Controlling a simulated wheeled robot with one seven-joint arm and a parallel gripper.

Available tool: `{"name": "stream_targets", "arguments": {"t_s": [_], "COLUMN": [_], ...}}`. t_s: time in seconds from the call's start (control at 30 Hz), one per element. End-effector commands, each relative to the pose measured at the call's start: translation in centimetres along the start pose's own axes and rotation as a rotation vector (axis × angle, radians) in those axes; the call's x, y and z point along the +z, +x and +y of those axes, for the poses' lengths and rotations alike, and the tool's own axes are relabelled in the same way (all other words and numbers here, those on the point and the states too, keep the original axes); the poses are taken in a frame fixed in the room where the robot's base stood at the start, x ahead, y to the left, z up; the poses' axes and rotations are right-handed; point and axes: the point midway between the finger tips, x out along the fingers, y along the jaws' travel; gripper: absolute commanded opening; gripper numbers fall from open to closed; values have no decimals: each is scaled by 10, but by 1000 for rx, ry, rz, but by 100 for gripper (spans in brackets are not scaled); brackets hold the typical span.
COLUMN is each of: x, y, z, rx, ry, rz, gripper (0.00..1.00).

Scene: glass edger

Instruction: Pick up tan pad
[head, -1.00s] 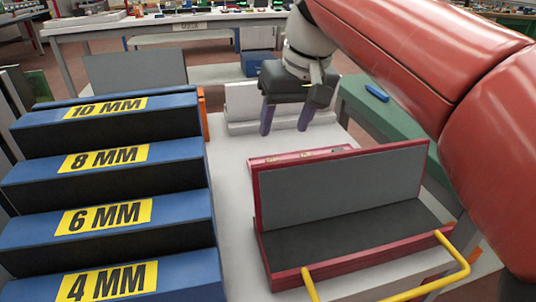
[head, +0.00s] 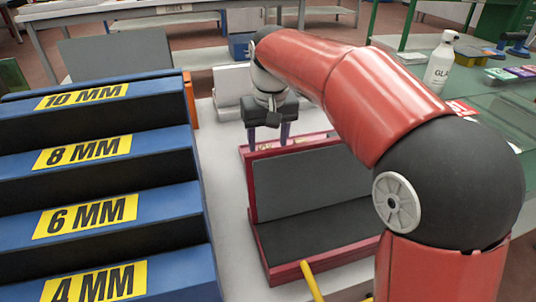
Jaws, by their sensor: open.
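No tan pad can be made out clearly. A small pale-tan patch (head: 267,146) shows on the top rear ledge of the red holder (head: 252,192), too small to identify. My gripper (head: 267,137) points down with its two purple fingers spread apart, empty. It is over or just behind the rear ledge of the red holder; whether the fingertips touch anything cannot be told. The holder has a grey upright back panel and a dark floor.
A blue stepped rack (head: 150,205) with yellow thickness labels fills the left. A yellow handle (head: 311,280) sticks out at the holder's front. A white spray bottle (head: 441,62) stands on the glass-topped green table at right. White tabletop shows between rack and holder.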

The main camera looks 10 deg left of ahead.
Motion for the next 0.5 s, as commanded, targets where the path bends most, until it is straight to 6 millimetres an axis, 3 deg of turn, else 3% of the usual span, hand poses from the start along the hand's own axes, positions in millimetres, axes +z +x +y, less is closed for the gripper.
{"name": "stream_targets", "arguments": {"t_s": [0.13,0.43,0.5], "x": [0,0,0], "y": [19,23,23], "z": [0,0,0], "rx": [0,0,0], "ry": [-1,-1,-1], "rz": [-2,1,1], "gripper": [56,56,47]}}
